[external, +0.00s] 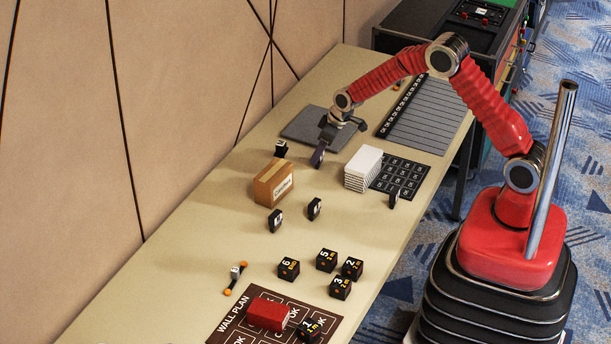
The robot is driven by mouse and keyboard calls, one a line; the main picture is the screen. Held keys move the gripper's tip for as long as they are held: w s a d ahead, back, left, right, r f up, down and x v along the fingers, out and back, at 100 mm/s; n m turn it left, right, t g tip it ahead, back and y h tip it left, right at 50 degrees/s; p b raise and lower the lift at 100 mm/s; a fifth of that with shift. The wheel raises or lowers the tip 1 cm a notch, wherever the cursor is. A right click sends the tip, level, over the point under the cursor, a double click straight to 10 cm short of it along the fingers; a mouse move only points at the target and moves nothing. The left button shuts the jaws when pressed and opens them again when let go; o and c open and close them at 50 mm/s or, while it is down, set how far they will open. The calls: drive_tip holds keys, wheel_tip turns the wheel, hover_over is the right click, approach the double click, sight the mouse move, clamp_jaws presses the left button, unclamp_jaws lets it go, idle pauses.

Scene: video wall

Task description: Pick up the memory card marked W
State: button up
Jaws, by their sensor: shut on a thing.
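My gripper (326,140) is over the table near the front corner of a grey pad. It is shut on a small dark upright piece (318,158), which looks like a memory card; its mark cannot be read.
Numbered black cubes (326,260), a red block (267,314) and a wall plan sheet (232,327) are at the near end. Mid-table has free room.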

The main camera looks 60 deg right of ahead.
drive_tip(key=shift+r, duration=0.1)
wheel_tip(320, 180, up, 10)
drive_tip(key=shift+f, duration=0.1)
idle(0.5)
idle(0.5)
